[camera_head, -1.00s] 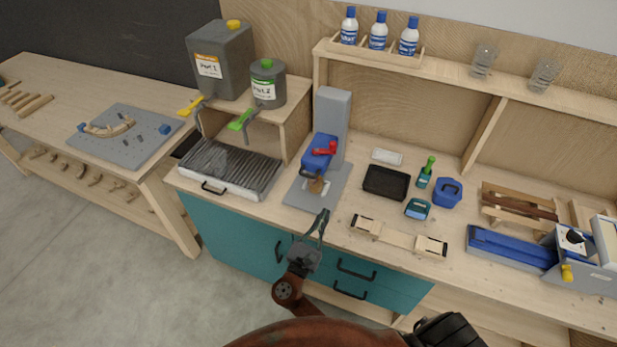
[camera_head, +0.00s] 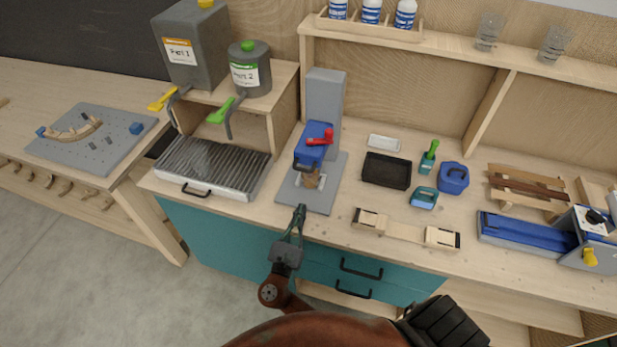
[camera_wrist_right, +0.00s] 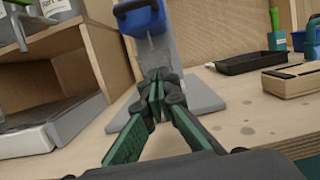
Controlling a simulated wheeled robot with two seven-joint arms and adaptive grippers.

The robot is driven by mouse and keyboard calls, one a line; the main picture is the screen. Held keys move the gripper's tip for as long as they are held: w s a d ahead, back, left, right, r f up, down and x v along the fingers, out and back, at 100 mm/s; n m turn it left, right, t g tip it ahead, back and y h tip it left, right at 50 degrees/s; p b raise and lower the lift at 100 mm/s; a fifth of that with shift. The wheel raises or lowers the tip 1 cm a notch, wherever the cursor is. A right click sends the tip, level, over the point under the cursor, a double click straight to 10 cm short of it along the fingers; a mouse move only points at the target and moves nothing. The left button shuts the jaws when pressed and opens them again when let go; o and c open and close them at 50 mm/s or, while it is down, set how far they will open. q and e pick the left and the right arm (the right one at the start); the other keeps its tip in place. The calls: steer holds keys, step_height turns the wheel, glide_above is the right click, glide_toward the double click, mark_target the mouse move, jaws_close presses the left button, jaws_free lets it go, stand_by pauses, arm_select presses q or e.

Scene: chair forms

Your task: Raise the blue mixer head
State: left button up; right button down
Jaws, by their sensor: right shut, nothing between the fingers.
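The blue mixer head (camera_head: 314,137) with a red lever (camera_head: 322,137) is on a grey stand (camera_head: 325,95) with a flat grey base (camera_head: 298,192). A small brown item (camera_head: 311,179) is on the base under the head. My right gripper (camera_head: 300,212) is shut and empty, in front of the base's near edge and apart from the head. In the right wrist view, the shut fingers (camera_wrist_right: 157,82) point toward the stand, and the lower part of the blue head (camera_wrist_right: 143,18) shows at the top. My left gripper is not in view.
A ridged metal tray (camera_head: 212,168) stands left of the mixer, below the container shelf. A black tray (camera_head: 387,170) and a wooden form (camera_head: 405,231) lie to the right. The counter's front edge is close to my gripper.

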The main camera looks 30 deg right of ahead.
steer(key=p+x, duration=0.1)
steer(key=x, duration=0.9)
steer(key=shift+d+r, duration=0.15)
steer(key=shift+d, duration=0.05)
steer(key=shift+a+r+p, duration=0.15)
steer(key=shift+r+p, duration=0.35)
steer(key=shift+r, duration=1.35)
step_height(320, 180, up, 14)
steer(key=p, duration=1.1)
